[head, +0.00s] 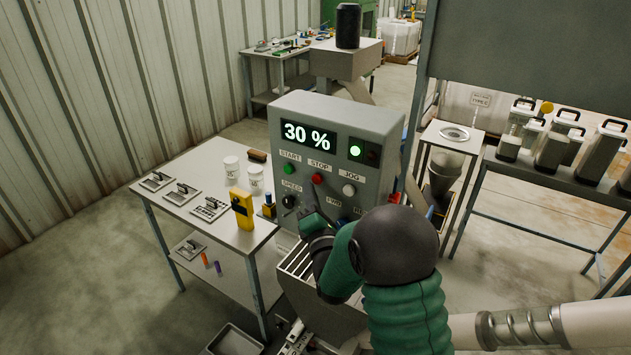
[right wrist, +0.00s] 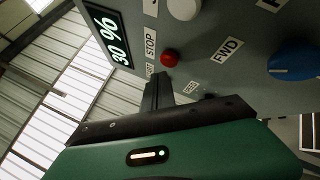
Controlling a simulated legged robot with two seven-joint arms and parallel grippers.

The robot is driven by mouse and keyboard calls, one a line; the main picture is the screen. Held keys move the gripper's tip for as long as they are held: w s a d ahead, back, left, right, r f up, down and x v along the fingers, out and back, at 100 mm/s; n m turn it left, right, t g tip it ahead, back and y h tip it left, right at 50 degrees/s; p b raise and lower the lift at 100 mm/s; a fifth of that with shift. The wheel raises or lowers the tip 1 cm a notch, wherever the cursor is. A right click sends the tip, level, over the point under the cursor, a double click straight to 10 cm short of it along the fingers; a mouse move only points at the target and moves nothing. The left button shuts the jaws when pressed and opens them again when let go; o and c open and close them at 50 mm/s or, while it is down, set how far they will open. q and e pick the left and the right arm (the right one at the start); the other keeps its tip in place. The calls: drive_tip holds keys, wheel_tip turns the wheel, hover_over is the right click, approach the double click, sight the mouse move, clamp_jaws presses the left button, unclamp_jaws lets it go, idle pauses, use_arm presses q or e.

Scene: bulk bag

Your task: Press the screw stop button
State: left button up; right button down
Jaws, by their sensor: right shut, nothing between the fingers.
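The grey control box (head: 340,130) has a lit display (head: 308,135) reading 30 %. The red stop button (head: 317,179) sits below its STOP label, between the green start button (head: 289,169) and the white jog button (head: 349,190). My right gripper (head: 318,212) is shut and empty, in front of the panel and just below the stop button. In the right wrist view the red stop button (right wrist: 169,58) is beside the dark fingertips (right wrist: 158,80). A small gap seems to show; contact cannot be told. My left gripper is not in view.
A black speed knob (head: 289,201) and a blue knob (right wrist: 293,60) sit on the same panel near the gripper. A green lamp (head: 355,151) is lit. A side table (head: 215,160) at left holds tools, white jars and a yellow device (head: 242,208).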

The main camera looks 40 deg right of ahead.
drive_tip(key=shift+d, duration=0.1)
idle(0.7)
drive_tip(key=shift+w+d+r, duration=0.1)
drive_tip(key=shift+d, duration=0.2)
drive_tip(key=shift+w+d+b, duration=0.2)
drive_tip(key=shift+d+b, duration=0.2)
drive_tip(key=shift+d, duration=0.05)
idle(0.8)
drive_tip(key=shift+a, duration=0.1)
drive_tip(key=shift+s+a, duration=0.4)
drive_tip(key=shift+a, duration=0.3)
drive_tip(key=a, duration=0.1)
drive_tip(key=s+a, duration=0.1)
drive_tip(key=a, duration=0.1)
drive_tip(key=s+a+b, duration=0.1)
drive_tip(key=shift+a, duration=0.35)
